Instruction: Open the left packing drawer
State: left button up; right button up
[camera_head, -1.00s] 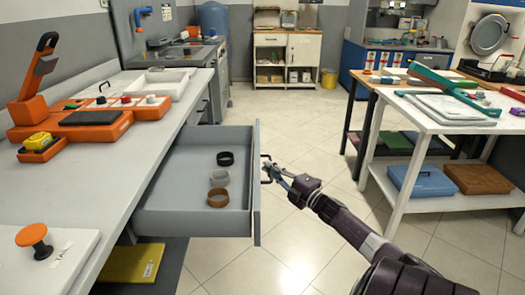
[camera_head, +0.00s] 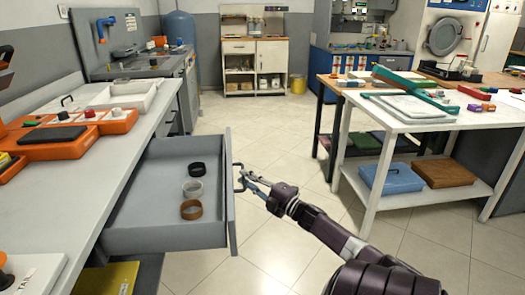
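The grey left packing drawer (camera_head: 160,232) is pulled well out from under the long counter on the left. Its dark handle (camera_head: 238,178) is on the front panel. A black ring (camera_head: 197,168), a pale ring (camera_head: 193,188) and a brown ring (camera_head: 191,209) lie inside on the drawer floor. My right gripper (camera_head: 249,181) is at the handle, with its fingertips appearing closed around the bar, though the contact is small in view. My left gripper is out of view.
The counter (camera_head: 55,217) carries an orange device (camera_head: 75,139) and a white tray (camera_head: 100,97). A white table (camera_head: 440,119) with a lower shelf stands on the right. Open tiled floor (camera_head: 278,135) lies between them. A yellow item (camera_head: 105,279) is below the drawer.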

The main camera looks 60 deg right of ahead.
jog(key=s+f, duration=0.1)
jog(key=s, duration=0.9)
jog(key=shift+a, duration=0.4)
jog(key=shift+s+f, duration=0.1)
jog(key=shift+f, duration=0.05)
